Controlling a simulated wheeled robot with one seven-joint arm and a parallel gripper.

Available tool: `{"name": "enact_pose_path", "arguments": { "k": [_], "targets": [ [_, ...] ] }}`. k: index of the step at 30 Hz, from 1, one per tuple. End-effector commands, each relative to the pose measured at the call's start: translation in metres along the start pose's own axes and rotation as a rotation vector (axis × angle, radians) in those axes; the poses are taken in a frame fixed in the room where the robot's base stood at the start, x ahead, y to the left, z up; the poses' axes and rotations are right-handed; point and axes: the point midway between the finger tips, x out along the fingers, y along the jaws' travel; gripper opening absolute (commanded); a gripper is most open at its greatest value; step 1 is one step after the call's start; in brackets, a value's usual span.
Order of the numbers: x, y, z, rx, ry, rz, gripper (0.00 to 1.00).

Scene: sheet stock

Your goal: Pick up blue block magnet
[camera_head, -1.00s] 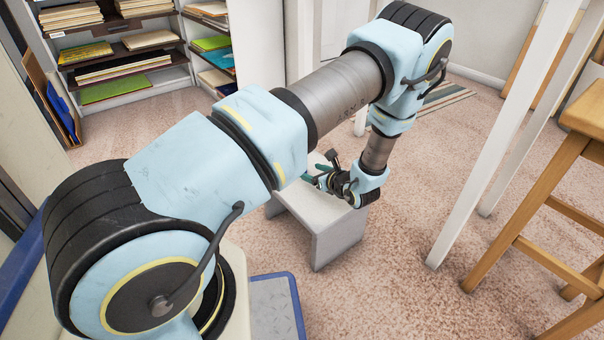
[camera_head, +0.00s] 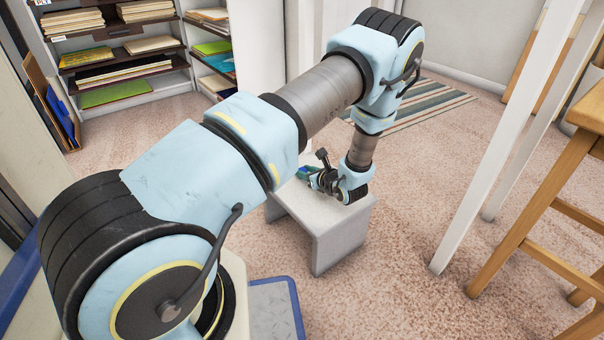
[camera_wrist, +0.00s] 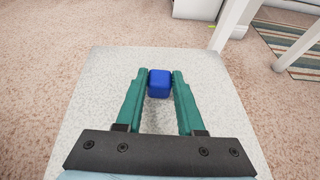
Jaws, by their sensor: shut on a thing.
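The blue block magnet (camera_wrist: 159,84) is a small blue cube with rounded edges in the wrist view. My gripper (camera_wrist: 159,80) has two green fingers, one on each side of the block, and it is shut on it. The block is over the top of a low white stool-like table (camera_wrist: 95,75); I cannot tell whether it touches the surface. In the head view, my gripper (camera_head: 308,173) is low over the same table (camera_head: 338,232), and a small bit of blue shows at the fingers.
A striped rug (camera_head: 425,105) lies behind the table. White legs (camera_head: 500,140) and a wooden stool (camera_head: 560,190) stand on the right. Shelves (camera_head: 130,50) with sheet stock are at the back left. Speckled carpet (camera_head: 400,250) is clear right of the table.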

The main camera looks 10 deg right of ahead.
Motion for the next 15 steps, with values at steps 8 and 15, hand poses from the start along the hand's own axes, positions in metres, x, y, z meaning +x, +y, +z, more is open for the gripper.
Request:
{"name": "enact_pose_path", "arguments": {
  "k": [8, 15],
  "targets": [
    [-0.0001, 0.0000, 0.0000, 0.000, 0.000, 0.000, 0.00],
    [0.0000, 0.0000, 0.0000, 0.000, 0.000, 0.000, 0.00]
  ]
}}
